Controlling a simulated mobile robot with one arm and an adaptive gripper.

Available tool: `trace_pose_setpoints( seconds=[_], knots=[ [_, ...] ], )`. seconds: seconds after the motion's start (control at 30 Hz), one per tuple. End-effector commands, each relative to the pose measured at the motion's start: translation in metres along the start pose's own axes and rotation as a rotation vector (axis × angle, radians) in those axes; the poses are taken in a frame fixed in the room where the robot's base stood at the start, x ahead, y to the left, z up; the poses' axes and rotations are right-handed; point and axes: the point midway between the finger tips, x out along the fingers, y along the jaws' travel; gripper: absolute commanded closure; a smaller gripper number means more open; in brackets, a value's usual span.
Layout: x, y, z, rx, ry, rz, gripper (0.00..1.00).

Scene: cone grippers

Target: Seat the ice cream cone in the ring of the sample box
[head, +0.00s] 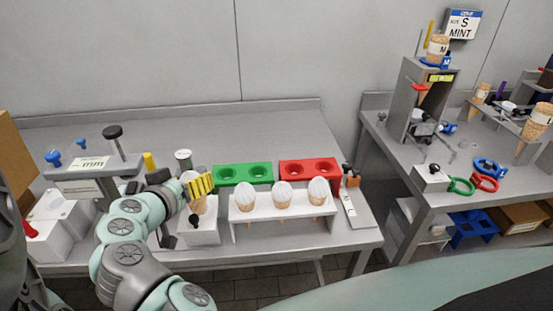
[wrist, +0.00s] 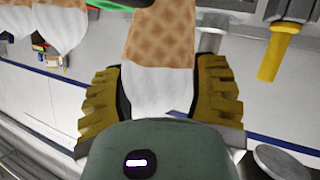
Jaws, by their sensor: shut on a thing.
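My gripper (head: 200,186), with yellow ribbed fingers, is at the left part of the near table in the head view. In the wrist view my gripper (wrist: 160,97) is closed around an ice cream cone (wrist: 158,42), one finger on each side of its white part. The cone's tan waffle part reaches to the top edge there, so its end is cut off. In the head view the cone (head: 199,206) is partly hidden by the fingers, above a white box (head: 202,234) with a black knob. The pictures do not show clearly whether this is the sample box, or any ring on it.
A white rack (head: 284,214) with three cones stands right of my gripper. Behind it are a green tray (head: 243,181) and a red tray (head: 311,181). A grey press-like device (head: 92,180) stands left. The table's back is clear. Another table (head: 400,170) stands right, past a gap.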

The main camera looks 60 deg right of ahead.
Motion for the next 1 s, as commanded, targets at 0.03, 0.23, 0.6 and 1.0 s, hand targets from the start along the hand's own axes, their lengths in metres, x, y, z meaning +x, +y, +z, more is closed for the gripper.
trace_pose_setpoints(
  seconds=[0.03,0.23,0.6,1.0],
  knots=[
    [0.0014,0.0007,0.0020,0.002,0.000,0.003,0.57],
    [0.0027,-0.0004,0.0052,0.001,0.000,0.004,0.57],
    [0.0025,-0.0005,0.0051,0.001,0.000,0.003,0.27],
    [0.0024,-0.0011,0.0053,0.001,-0.001,0.002,0.03]
  ],
)
